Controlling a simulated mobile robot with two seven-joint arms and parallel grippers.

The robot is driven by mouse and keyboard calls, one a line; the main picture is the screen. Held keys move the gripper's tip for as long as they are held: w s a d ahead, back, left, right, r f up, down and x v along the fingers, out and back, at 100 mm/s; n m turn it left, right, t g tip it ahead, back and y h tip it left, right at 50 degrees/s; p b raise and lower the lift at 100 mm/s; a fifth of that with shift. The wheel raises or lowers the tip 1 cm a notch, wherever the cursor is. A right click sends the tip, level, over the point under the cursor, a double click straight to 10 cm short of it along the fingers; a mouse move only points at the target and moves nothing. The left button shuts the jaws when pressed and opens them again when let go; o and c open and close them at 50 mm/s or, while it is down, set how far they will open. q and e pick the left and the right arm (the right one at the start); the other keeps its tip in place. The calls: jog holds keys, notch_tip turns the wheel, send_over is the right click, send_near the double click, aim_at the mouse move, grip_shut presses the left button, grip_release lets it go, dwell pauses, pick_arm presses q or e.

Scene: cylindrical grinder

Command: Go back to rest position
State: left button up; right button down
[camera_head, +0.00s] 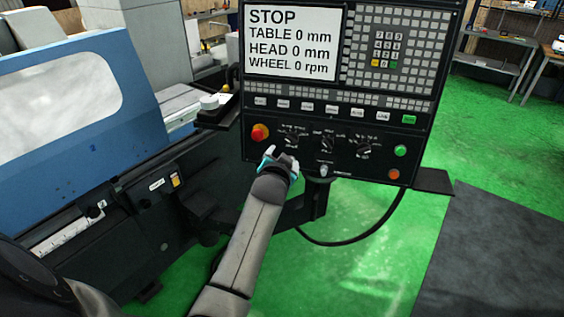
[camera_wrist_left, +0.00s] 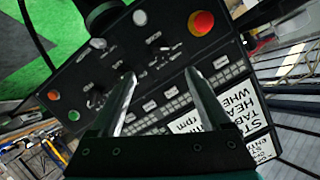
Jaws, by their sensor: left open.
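My left gripper (camera_head: 278,158) is at the lower left of the control panel (camera_head: 345,100) in the head view, below the red emergency button (camera_head: 259,132). In the left wrist view its two fingers (camera_wrist_left: 158,85) stand apart with nothing between them, and the panel's knobs and keys lie beyond them. Whether a fingertip touches the panel I cannot tell. The screen (camera_head: 290,42) reads STOP, table 0 mm, head 0 mm, wheel 0 rpm. My right gripper is in neither view.
The blue grinder cover (camera_head: 75,110) stands at the left. A small shelf (camera_head: 432,181) juts out at the panel's lower right, and a black cable (camera_head: 365,238) hangs below. A dark mat (camera_head: 500,255) lies on the open green floor. Workbenches (camera_head: 500,55) stand at the back right.

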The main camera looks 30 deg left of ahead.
pick_arm(q)
jog(key=s+d+f+m+g+h+b, duration=0.1)
jog(key=s+d+f+g+b, duration=0.25)
jog(key=f, duration=0.95)
jog(key=s+d+f+h+b, duration=0.25)
jog(key=s+f+b, duration=0.3)
jog(key=f, duration=0.85)
jog(key=s+d+f+m+g+b, duration=0.15)
jog(key=s+d+f+b, duration=0.35)
jog(key=f, duration=0.8)
jog(key=s+d+f+g+b, duration=0.1)
jog(key=s+f+g+b, duration=0.1)
jog(key=s+f, duration=0.7)
jog(key=s+f+n+g+h+b, duration=0.1)
jog(key=s+f+b, duration=0.3)
jog(key=s+f, duration=0.6)
jog(key=s+d+f+g+h+b, duration=0.1)
jog(key=s+f+g+b, duration=0.2)
jog(key=s+f, duration=0.6)
jog(key=s+b, duration=0.1)
jog(key=s, duration=0.8)
jog(key=shift+s+d+f+g, duration=0.15)
jog(key=shift+d+f+g, duration=0.15)
jog(key=shift+f+g, duration=0.1)
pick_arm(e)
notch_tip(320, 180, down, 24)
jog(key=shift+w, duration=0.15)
